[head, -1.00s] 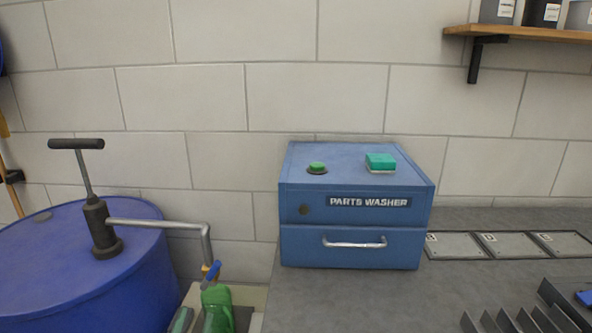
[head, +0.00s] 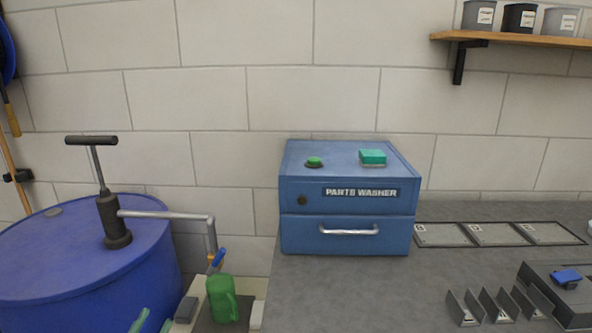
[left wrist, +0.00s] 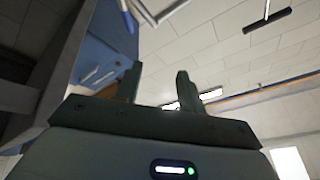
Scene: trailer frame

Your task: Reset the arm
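My left gripper (head: 153,322) shows only as green fingertips at the bottom edge of the head view, left of the green jug. In the left wrist view (left wrist: 158,88) its two fingers stand apart with nothing between them. That camera looks steeply upward, and the rest of the left arm is hidden in the head view. My right gripper is in neither view.
A blue drum (head: 75,265) with a hand pump (head: 112,215) stands at the left, near the green jug (head: 222,300). A blue parts washer (head: 345,205) sits on the grey bench (head: 350,295). A slotted rack (head: 495,305) is at lower right; a shelf (head: 520,39) hangs above.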

